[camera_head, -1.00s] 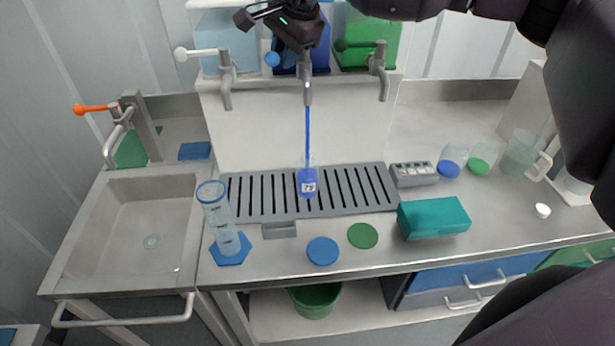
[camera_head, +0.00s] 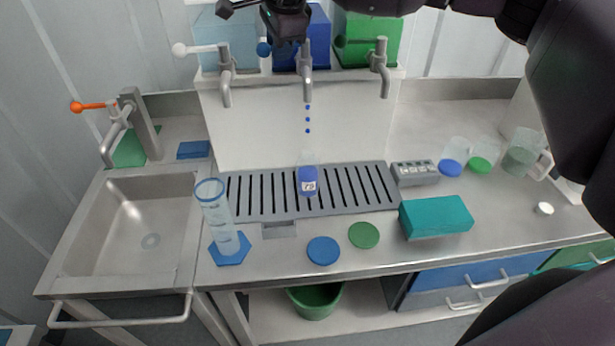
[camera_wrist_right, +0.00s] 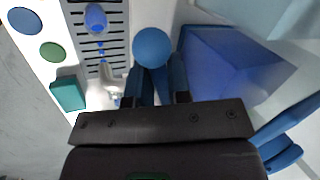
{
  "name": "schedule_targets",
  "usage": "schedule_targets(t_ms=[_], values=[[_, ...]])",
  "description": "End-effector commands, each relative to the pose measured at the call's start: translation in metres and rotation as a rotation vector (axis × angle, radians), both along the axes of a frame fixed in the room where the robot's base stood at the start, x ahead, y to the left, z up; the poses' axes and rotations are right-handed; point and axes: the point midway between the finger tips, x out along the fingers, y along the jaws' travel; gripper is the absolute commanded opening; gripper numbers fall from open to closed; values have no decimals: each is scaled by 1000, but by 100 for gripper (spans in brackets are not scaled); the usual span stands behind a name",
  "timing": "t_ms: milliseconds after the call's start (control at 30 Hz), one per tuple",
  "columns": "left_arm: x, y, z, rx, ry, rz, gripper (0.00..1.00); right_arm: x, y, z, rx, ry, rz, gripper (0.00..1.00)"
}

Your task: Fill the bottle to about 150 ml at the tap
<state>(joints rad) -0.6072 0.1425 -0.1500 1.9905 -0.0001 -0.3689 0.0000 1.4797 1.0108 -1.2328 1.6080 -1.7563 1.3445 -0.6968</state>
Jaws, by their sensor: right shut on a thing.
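The clear bottle (camera_head: 307,182) stands upright on the drip grate (camera_head: 345,192) under the middle tap (camera_head: 307,78). It holds blue liquid, with a clear part above; its small label is too small to read surely. Blue drops (camera_head: 307,119) fall from the spout toward its mouth. The middle tap's blue knob (camera_head: 264,48) points left; it also shows in the right wrist view (camera_wrist_right: 152,47). My right gripper (camera_head: 282,44) is shut on this tap's handle, its fingers at the knob in the wrist view (camera_wrist_right: 160,80). My left gripper is not in view.
Side taps with a white knob (camera_head: 179,49) and a green knob (camera_head: 341,42) flank the middle one. A tall measuring cylinder (camera_head: 218,215), a teal box (camera_head: 436,216) and blue and green discs (camera_head: 323,251) stand in front. A sink (camera_head: 140,225) is at left.

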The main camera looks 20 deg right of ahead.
Motion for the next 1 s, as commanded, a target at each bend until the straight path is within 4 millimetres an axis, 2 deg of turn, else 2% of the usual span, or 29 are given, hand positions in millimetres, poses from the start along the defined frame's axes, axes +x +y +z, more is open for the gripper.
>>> schedule_targets(t_ms=[167, 500, 767, 800, 933, 1000], values=[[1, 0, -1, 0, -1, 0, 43, 3, 0, 0, -1, 0, -61, 0], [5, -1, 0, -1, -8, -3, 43, 20, -2, 0, -1, 0, -381, 0], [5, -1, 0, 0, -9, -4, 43, 22, -3, 1, 0, -3, -413, 0], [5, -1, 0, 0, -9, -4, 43, 22, -3, 1, -1, -3, -412, 23], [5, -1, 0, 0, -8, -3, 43, 22, -3, 1, 0, -3, -410, 43], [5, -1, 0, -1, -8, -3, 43, 22, -3, 0, 0, -2, -409, 44]])
